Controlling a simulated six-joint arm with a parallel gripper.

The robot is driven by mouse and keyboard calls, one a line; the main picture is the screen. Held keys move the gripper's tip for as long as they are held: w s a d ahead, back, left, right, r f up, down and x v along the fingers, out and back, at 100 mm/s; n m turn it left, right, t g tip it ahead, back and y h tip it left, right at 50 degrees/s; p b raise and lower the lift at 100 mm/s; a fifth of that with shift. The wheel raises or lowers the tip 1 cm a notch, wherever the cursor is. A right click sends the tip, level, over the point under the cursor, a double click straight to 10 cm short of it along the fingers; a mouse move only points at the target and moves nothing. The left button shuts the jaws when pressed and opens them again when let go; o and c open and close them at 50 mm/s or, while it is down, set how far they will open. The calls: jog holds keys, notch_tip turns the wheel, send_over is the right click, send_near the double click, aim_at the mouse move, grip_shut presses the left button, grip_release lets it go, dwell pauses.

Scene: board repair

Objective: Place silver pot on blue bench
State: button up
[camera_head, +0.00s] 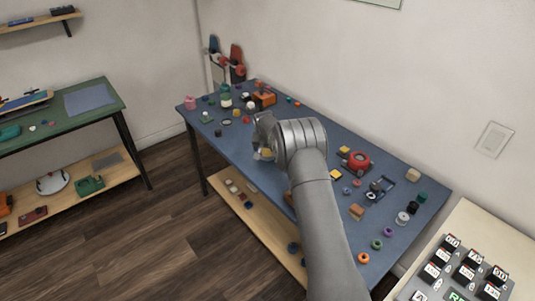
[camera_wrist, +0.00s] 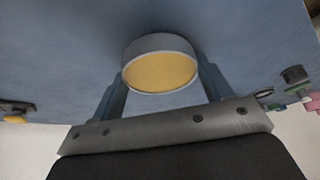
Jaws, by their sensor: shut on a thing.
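The silver pot (camera_wrist: 160,67), a low round tin with a yellow face, sits between the two fingers of my gripper (camera_wrist: 161,85) in the wrist view. My gripper is shut on it. In the head view my gripper (camera_head: 263,142) is over the front part of the blue bench (camera_head: 232,146), and a small pale and yellow patch of the pot (camera_head: 266,154) shows under it. The bench top (camera_wrist: 60,60) fills the background of the wrist view. Whether the pot touches the bench I cannot tell.
Many small parts crowd the bench's back left, with an orange box (camera_head: 264,98) among them. A red round device (camera_head: 358,160) and several loose rings lie to the right of my arm. A lower wooden shelf (camera_head: 258,215) holds small items. A green bench (camera_head: 60,118) stands at left.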

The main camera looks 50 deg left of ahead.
jog(key=shift+f, duration=0.85)
jog(key=shift+f, duration=0.1)
jog(key=o, duration=1.1)
jog(key=shift+f, duration=0.1)
jog(key=v, duration=1.2)
